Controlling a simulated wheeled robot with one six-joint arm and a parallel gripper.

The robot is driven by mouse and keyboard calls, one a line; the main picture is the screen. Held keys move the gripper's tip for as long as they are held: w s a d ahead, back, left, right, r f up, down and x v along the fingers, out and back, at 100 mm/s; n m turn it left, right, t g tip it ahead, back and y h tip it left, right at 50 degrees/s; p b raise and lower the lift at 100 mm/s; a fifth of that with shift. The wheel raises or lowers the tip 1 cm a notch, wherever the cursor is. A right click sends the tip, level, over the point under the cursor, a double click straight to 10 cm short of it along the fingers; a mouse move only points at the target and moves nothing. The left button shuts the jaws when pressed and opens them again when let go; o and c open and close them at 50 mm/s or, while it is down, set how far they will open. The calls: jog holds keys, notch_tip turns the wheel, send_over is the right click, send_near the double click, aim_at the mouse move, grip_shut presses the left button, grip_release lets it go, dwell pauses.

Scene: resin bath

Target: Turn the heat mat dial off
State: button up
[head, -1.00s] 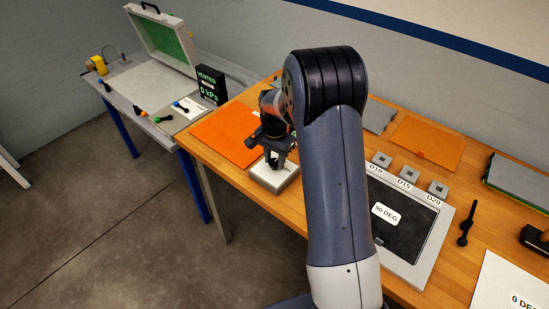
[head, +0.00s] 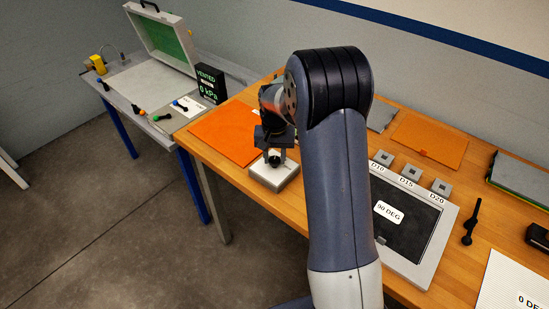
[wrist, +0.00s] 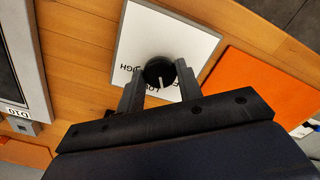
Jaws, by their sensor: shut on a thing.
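The heat mat dial is a round black knob (wrist: 157,71) with a white pointer line, on a white-topped control box (wrist: 143,30). In the wrist view, the pointer is directed toward the lower edge of the picture, near the partly hidden lettering; "HIGH" shows upside down to the left. My gripper (wrist: 158,76) is shut on the knob, one finger on each side. In the head view, the box (head: 262,178) stands near the table's front edge, with my gripper (head: 274,154) above it. An orange mat (head: 215,135) lies behind and left of it.
A framed dark panel labelled "90 DEG" (head: 412,245) lies to the right, with small grey blocks (head: 411,173) behind it. A black tool (head: 472,222) is further right. A separate table (head: 150,88) with an open green-lined lid stands at left.

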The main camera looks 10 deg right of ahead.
aim_at(274, 159)
jog(key=n+b, duration=0.1)
jog(key=n, duration=0.5)
dwell(0.6)
jog(key=o, duration=1)
notch_tip(274, 159, up, 11)
jog(key=b, duration=0.1)
jog(key=shift+f, duration=0.15)
notch_tip(274, 159, down, 11)
jog(key=shift+r+p, duration=0.1)
jog(key=shift+p, duration=0.35)
